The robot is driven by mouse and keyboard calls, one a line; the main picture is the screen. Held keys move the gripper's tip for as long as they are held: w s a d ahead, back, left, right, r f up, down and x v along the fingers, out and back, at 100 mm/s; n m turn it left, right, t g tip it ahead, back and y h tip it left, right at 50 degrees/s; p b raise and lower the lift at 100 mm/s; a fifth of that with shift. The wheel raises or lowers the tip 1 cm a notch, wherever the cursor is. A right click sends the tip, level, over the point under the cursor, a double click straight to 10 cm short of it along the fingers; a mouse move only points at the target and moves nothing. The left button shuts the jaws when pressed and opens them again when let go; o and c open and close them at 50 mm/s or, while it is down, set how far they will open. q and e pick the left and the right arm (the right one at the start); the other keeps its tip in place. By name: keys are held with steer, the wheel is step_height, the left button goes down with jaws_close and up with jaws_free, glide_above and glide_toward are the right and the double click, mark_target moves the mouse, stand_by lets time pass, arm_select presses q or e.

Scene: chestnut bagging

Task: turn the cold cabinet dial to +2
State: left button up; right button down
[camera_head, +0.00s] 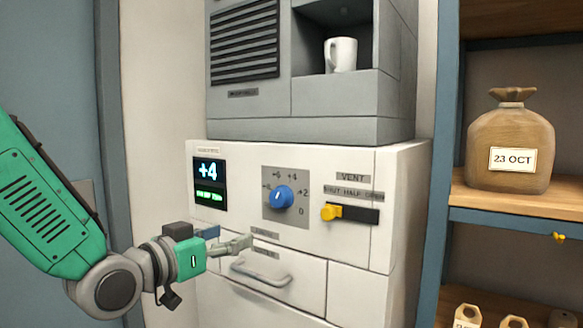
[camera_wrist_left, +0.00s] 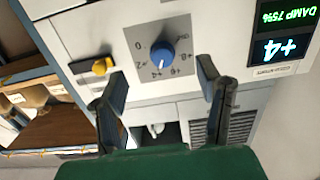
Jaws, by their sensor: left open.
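The blue dial (camera_head: 283,196) sits on a grey scale plate on the white cabinet front. Its scale carries marks including +2, +4 and 0. The display (camera_head: 208,172) left of it reads +4 in the head view. The dial also shows in the left wrist view (camera_wrist_left: 162,52), beyond the fingertips and roughly between them, with the image turned over. My left gripper (camera_head: 236,240) is open and empty, below and left of the dial and apart from it. Its two fingers show in the left wrist view (camera_wrist_left: 162,74). My right gripper is in neither view.
A yellow vent lever (camera_head: 331,212) is right of the dial. A drawer handle (camera_head: 262,270) lies just below my left gripper. A white mug (camera_head: 341,54) stands in a niche above. A shelf at right holds a brown sack (camera_head: 511,145) labelled 23 OCT.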

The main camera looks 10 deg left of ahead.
mark_target(276, 201)
arm_select(q)
steer(key=shift+t+h, duration=0.3)
steer(key=w+d+r, duration=0.1)
steer(key=w, duration=0.3)
steer(key=w+d+r+p, duration=0.1)
steer(key=w+d, duration=0.1)
steer(key=w, duration=0.2)
steer(key=w+d+r+p, duration=0.1)
steer(key=w, duration=0.3)
steer(key=shift+d+r, duration=0.25)
steer(key=shift+d, duration=0.1)
steer(key=shift+p+x, duration=0.4)
steer(key=shift+x, duration=0.4)
steer(key=shift+f, duration=0.1)
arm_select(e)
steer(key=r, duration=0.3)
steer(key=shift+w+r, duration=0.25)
arm_select(q)
steer(key=c, duration=1.1)
